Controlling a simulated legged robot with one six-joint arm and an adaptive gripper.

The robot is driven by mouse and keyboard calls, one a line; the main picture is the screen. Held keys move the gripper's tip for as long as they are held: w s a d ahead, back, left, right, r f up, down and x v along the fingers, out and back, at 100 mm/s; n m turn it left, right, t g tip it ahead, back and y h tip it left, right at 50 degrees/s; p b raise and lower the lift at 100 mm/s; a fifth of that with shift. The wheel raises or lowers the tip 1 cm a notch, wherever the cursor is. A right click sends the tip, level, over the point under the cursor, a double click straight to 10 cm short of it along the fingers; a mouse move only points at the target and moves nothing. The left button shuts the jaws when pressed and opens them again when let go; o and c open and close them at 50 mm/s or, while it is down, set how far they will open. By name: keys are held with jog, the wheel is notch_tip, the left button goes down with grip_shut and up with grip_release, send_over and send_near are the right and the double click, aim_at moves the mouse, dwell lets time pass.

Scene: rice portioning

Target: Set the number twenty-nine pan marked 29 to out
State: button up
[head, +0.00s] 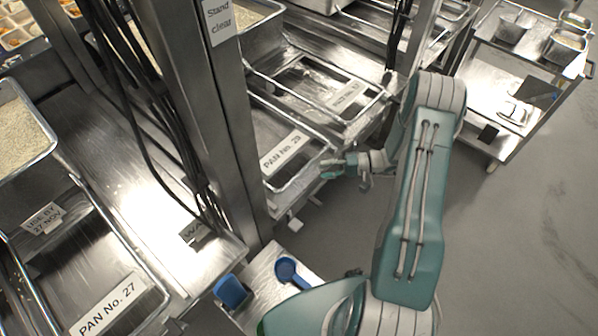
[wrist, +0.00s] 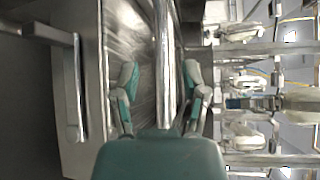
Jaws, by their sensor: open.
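The pan marked PAN No. 29 (head: 283,152) is a metal pan set in a steel rack, past the upright post in the head view. Its white label faces up. My gripper (head: 332,168) is at the right front corner of this pan, near its rim. In the wrist view my gripper (wrist: 160,78) is open, with one teal finger on each side of a long metal bar (wrist: 164,40). I cannot tell whether the fingers touch the bar.
A steel post (head: 195,100) with a "Stand clear" sign and black cables stands left of the pan. PAN No. 27 (head: 106,303) is at lower left. A blue scoop (head: 288,270) lies on a low shelf. A steel cart (head: 500,75) stands at upper right. Open floor lies right.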

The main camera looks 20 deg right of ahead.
aim_at(299, 173)
jog(key=x, duration=0.8)
jog(key=shift+a, duration=0.1)
grip_shut()
